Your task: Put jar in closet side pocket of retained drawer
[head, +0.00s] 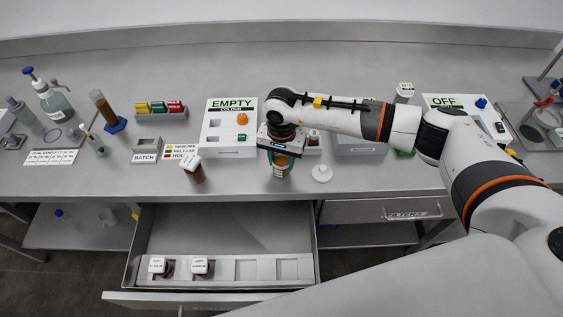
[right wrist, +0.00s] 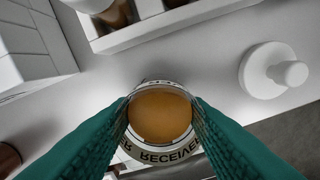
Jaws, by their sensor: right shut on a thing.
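My right gripper (head: 281,160) is shut on an open jar (head: 281,170) at the counter's front edge. In the right wrist view the teal fingers of this gripper (right wrist: 162,110) clasp the jar (right wrist: 160,115) from both sides. It holds amber contents and its label reads RECEIVER. The open drawer (head: 230,222) is below and to the left of it. A row of pockets lies along the drawer's front; two white-capped jars (head: 158,266) (head: 200,267) stand in the left ones. The right pockets (head: 288,268) look empty. My left gripper is not in view.
A white lid with a knob (head: 321,173) lies right of the jar. A white-capped brown jar (head: 193,170) stands on the counter above the drawer. Behind are the EMPTY box (head: 228,135) and OFF unit (head: 460,110). The closed FILTERS drawer (head: 370,211) is at right.

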